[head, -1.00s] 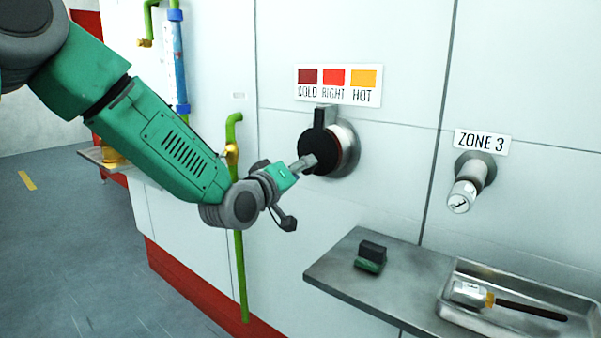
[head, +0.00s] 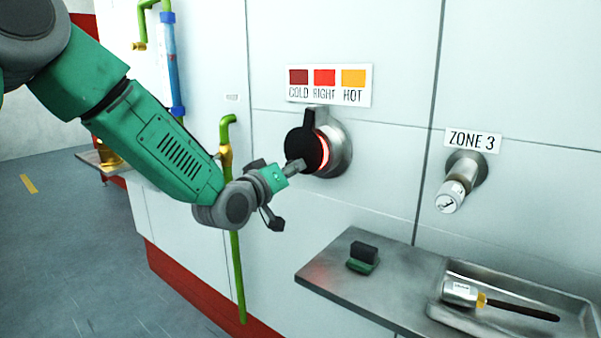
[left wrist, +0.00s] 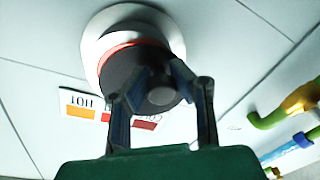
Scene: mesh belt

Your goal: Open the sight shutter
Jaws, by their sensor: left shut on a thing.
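The sight shutter (head: 303,147) is a black disc hanging from a black tab in front of a round metal sight port (head: 341,148) on the white wall. It is swung a little left, and a red-orange glowing crescent shows at the port's right side. My left gripper (head: 297,166) is shut on the shutter at its lower left. In the left wrist view, the two fingers of my left gripper (left wrist: 162,92) close around a round knob on the dark shutter disc (left wrist: 124,68), with a red arc along its rim. My right gripper is out of view.
A COLD/RIGHT/HOT colour sign (head: 329,85) is above the port. A steel shelf (head: 323,272) below holds a green-and-black block (head: 363,257) and a tray (head: 540,290) with a dark-handled tool. A green pipe (head: 237,260) runs behind my wrist.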

